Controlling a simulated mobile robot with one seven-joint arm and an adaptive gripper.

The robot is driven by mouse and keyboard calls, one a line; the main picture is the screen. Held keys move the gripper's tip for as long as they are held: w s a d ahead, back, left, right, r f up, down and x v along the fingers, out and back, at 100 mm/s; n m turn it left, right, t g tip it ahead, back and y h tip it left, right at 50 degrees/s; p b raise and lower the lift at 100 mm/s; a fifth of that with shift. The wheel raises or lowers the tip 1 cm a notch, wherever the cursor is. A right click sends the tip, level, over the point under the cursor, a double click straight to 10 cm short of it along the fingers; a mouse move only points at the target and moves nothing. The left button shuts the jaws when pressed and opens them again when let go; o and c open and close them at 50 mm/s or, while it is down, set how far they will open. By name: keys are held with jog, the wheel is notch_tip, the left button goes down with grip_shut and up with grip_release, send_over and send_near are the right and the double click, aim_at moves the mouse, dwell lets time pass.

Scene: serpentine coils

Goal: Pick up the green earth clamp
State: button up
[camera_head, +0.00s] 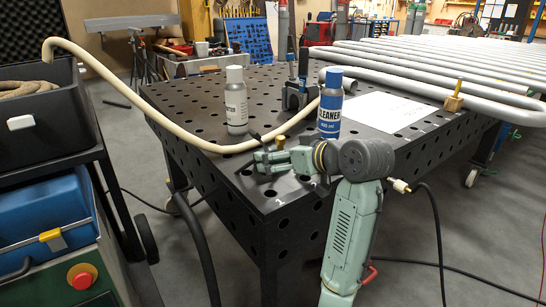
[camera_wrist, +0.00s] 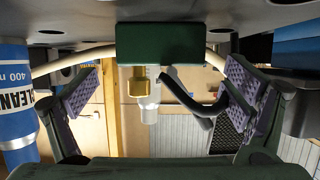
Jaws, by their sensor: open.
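A dark green block (camera_wrist: 160,43), which looks like the earth clamp, shows in the wrist view at top centre. A brass fitting (camera_wrist: 138,84) and a black cable or handle (camera_wrist: 195,101) show close below it. My gripper (camera_wrist: 162,84) is open, with purple-padded fingers left and right of the block. Clear gaps show on both sides, and nothing is held. In the head view my gripper (camera_head: 274,159) is low over the near corner of the table. The clamp cannot be told clearly from my green gripper parts there.
The dark perforated table (camera_head: 205,97) carries a grey-white bottle (camera_head: 236,102), a blue cleaner bottle (camera_head: 330,110) close to my wrist, a blue-black fixture (camera_head: 298,93) and a white sheet (camera_head: 388,112). A beige hose (camera_head: 180,132) curves behind my gripper. Grey coils (camera_head: 430,75) cover the far right.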

jog(key=x, duration=0.4)
jog(key=shift+w+a+r+p, duration=0.1)
jog(key=shift+w+a+p, duration=0.15)
jog(key=shift+p, duration=0.1)
jog(key=shift+d, duration=0.1)
jog(key=shift+r, duration=0.1)
jog(key=c, duration=2)
